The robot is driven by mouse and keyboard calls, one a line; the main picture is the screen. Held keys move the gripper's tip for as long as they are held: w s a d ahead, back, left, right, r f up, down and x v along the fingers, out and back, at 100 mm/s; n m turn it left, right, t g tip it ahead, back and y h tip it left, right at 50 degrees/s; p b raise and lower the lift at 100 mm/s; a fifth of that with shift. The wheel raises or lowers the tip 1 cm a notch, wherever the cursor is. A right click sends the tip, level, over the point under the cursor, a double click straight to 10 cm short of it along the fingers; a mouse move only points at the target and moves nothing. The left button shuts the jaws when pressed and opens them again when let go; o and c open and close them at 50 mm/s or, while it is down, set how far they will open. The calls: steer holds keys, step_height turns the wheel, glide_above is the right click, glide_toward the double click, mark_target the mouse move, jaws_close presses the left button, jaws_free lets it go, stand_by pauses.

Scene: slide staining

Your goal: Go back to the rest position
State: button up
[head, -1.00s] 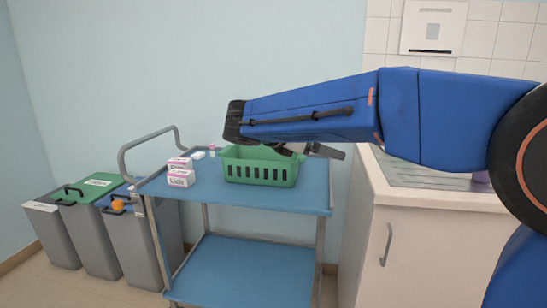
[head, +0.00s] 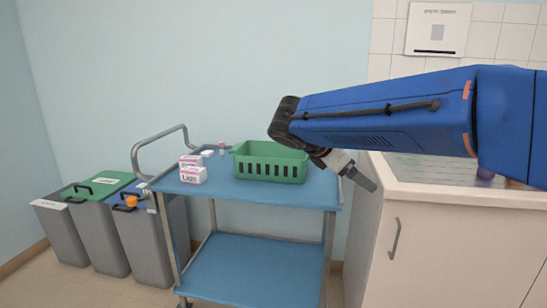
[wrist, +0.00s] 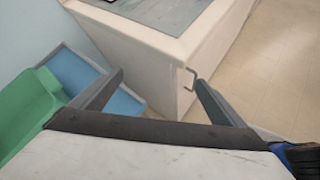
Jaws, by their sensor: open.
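My gripper (head: 352,172) hangs from the end of my blue arm, at the right end of the blue trolley (head: 245,203) and in front of the sink cabinet. In the wrist view my gripper (wrist: 160,88) shows two grey fingers spread wide apart with nothing between them. Past the fingers are the cabinet front and the floor. The green basket (head: 270,163) stands on the trolley's top shelf, to the left of my gripper and apart from it. The basket (wrist: 25,110) also shows at the left of the wrist view.
Small white and pink boxes (head: 193,174) sit left of the basket. Lidded bins (head: 110,235) stand left of the trolley. The sink cabinet (head: 440,250) with its handle (head: 394,238) is at the right. Open floor (wrist: 285,75) shows right of the cabinet in the wrist view.

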steer(key=s+d+f+m+g+y, duration=0.2)
steer(key=s+d+f+m, duration=0.2)
steer(key=s+d, duration=0.25)
steer(key=s+f+m+y, duration=0.3)
steer(key=s+f+m, duration=0.5)
steer(key=s, duration=0.3)
steer(key=s+d+f+m+t+y, duration=0.1)
steer(key=s+f+m+y, duration=0.3)
steer(key=s+f+m, duration=0.3)
steer(key=s+m, duration=0.1)
steer(key=s, duration=0.3)
steer(key=shift+s+d+f+m, duration=0.2)
steer(key=shift+f+m, duration=0.15)
steer(key=shift+m, duration=0.05)
steer(key=shift+c, duration=0.6)
